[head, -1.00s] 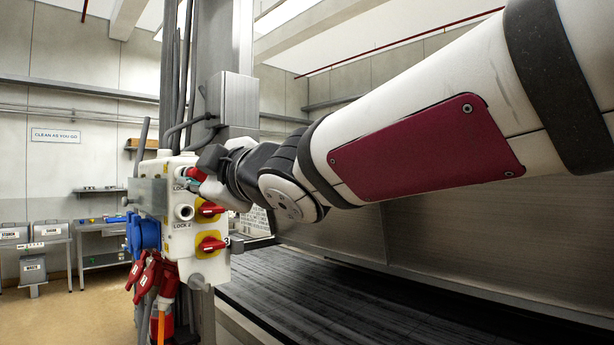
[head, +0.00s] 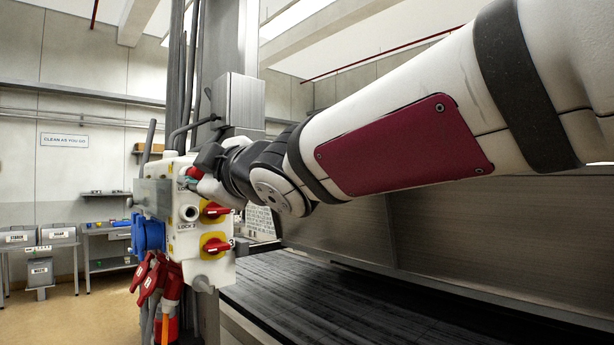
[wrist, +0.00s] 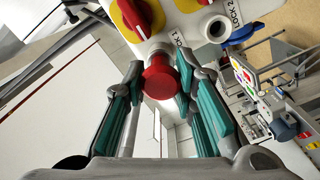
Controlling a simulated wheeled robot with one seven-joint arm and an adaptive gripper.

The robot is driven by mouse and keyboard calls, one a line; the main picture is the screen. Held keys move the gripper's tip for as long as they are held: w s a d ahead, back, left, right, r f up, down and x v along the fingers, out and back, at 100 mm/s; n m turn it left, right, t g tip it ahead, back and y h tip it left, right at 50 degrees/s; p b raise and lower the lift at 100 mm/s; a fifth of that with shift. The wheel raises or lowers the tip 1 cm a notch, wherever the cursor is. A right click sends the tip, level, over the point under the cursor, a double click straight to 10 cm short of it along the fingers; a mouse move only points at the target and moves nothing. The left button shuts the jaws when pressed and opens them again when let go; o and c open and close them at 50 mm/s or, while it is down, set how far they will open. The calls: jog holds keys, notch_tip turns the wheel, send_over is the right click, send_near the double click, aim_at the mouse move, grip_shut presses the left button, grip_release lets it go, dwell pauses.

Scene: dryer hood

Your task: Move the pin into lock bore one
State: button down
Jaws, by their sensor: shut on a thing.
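The pin (wrist: 160,84) shows as a red round head between the teal pads of my gripper (wrist: 163,75) in the wrist view. My gripper is shut on it. The head is right up against the white box (wrist: 190,10), beside a partly covered LOCK label. Lock bore one and the pin's shaft are hidden behind the head, so I cannot tell how deep the shaft sits. In the head view, the red pin (head: 194,173) and my gripper (head: 208,184) are at the upper part of the box (head: 185,245). The open LOCK 2 bore (head: 189,213) is just below.
Two red rotary switches on yellow plates, one upper (head: 214,210) and one lower (head: 216,245), sit close to my gripper. A blue socket (head: 148,234) and red plugs (head: 153,278) are on the left and below. A steel column (head: 240,105) stands behind, with a dark conveyor bed (head: 330,295) to the right.

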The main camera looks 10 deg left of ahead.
jog(key=c, duration=1.2)
grip_release()
jog(key=v, duration=1.2)
